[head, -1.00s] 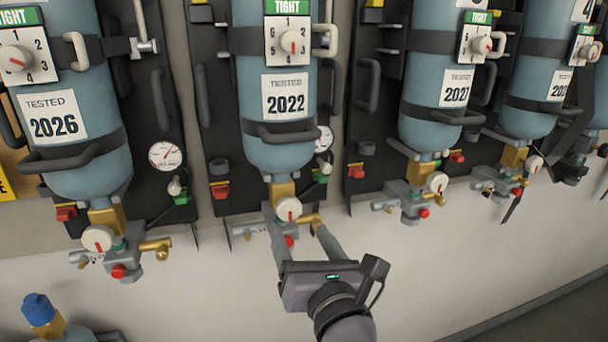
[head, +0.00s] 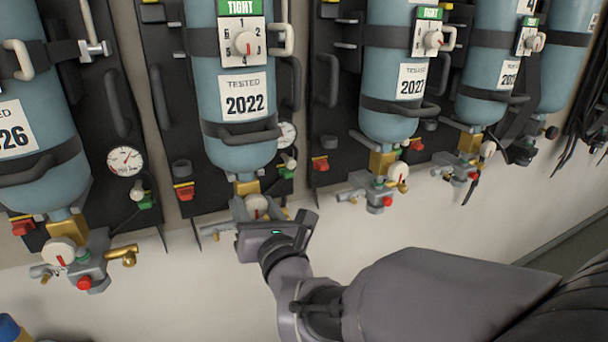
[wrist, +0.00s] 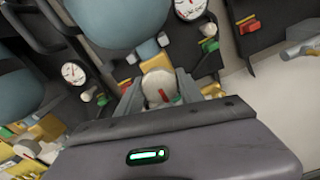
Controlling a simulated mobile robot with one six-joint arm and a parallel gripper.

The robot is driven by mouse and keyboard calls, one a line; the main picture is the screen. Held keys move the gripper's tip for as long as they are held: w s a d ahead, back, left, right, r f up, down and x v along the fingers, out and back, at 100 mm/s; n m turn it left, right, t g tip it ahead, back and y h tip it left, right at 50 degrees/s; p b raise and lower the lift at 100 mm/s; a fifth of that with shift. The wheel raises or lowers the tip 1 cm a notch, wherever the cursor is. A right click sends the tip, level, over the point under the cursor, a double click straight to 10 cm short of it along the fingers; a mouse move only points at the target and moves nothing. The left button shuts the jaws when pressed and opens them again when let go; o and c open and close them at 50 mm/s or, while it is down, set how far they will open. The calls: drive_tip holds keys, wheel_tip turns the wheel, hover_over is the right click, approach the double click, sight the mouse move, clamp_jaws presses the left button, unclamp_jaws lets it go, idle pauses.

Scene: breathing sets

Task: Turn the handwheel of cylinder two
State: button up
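The second blue cylinder from the left (head: 234,140) carries a "TESTED 2022" label and a "TIGHT" dial plate (head: 242,28). Below its brass neck is a round pale handwheel (head: 256,206) with a red mark. My gripper (head: 257,209) is at this handwheel from the front. Its fingers stand apart, one on each side of the wheel, as the wrist view (wrist: 160,95) shows. I cannot tell whether the fingers touch the rim. The gripper body hides the lower part of the valve.
The left cylinder's handwheel (head: 59,252) and brass outlet (head: 123,255) lie left of my gripper. The "2027" cylinder's valve (head: 382,190) is to the right. A gauge (head: 286,135) and green fitting (head: 287,172) sit close above right. The pale wall below is clear.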

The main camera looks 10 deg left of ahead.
drive_tip(key=shift+c, duration=1.1)
drive_tip(key=shift+m+b, duration=0.3)
drive_tip(key=shift+b, duration=0.05)
